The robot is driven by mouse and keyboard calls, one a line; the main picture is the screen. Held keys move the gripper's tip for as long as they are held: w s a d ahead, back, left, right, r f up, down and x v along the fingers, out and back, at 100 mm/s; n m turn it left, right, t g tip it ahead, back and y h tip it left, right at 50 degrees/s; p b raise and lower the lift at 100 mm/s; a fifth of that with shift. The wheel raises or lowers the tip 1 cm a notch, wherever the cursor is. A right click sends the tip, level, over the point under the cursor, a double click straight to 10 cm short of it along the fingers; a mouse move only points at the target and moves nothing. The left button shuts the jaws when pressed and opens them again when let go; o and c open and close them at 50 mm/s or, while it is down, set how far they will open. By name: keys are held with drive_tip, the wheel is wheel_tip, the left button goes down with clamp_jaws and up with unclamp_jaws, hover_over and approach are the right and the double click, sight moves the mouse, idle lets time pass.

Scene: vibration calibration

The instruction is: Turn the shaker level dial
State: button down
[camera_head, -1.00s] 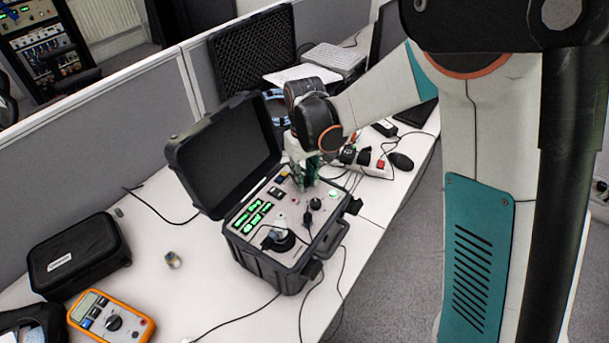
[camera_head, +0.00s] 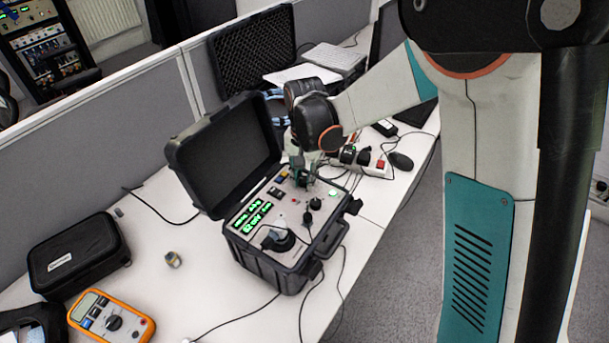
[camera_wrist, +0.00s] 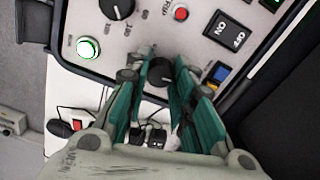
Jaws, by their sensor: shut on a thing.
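The shaker level dial looks to be the small black knob (camera_wrist: 160,72) on the light panel of the open black case (camera_head: 262,262); its label is not readable. In the wrist view my gripper (camera_wrist: 162,66) has its green fingers on either side of this knob, shut on it. In the head view my gripper (camera_head: 303,178) points down at the panel's back right part and mostly hides that knob. A larger black knob with a printed scale (camera_wrist: 117,8) stands beside it, clear of the fingers.
The panel also carries a lit green button (camera_wrist: 88,47), a red button (camera_wrist: 181,13), an ON/OFF switch (camera_wrist: 228,30) and green displays (camera_head: 252,216). The raised lid (camera_head: 225,155) stands behind. An orange multimeter (camera_head: 112,318) and a black pouch (camera_head: 75,256) lie to the left.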

sight(304, 179)
drive_tip(key=shift+m, duration=0.7)
drive_tip(key=c, duration=1.6)
unclamp_jaws()
wheel_tip(304, 179, up, 12)
